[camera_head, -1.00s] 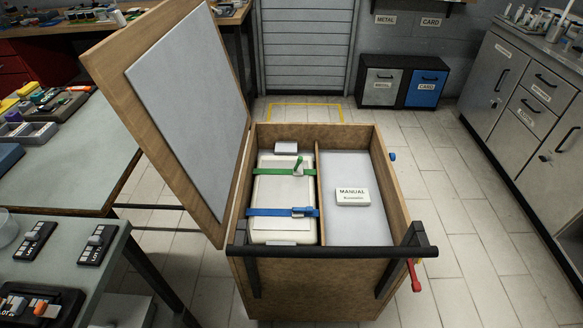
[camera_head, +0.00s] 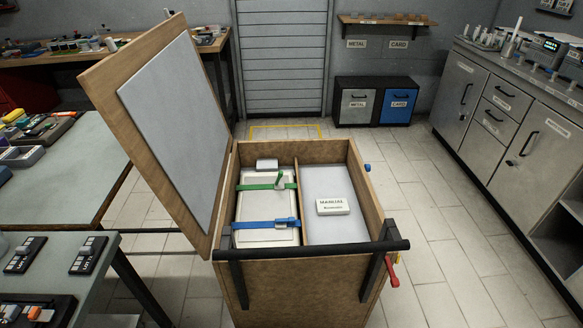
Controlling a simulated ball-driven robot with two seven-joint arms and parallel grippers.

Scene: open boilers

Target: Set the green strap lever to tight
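The green strap (camera_head: 255,187) runs across the far part of a white case in the left compartment of an open wooden crate (camera_head: 290,275). Its green lever (camera_head: 279,178) stands up at an angle from a small buckle near the divider. The blue strap (camera_head: 250,225) crosses the nearer part of the same case, and its blue lever (camera_head: 286,221) lies about flat. The crate's lid (camera_head: 175,125) stands open on the left. Neither of my grippers is in view.
A box marked MANUAL (camera_head: 333,206) lies in the right compartment. A black bar (camera_head: 320,250) spans the crate's near side, with a red handle (camera_head: 393,271) at its right. Benches stand left, cabinets (camera_head: 500,110) right. Tiled floor right of the crate is clear.

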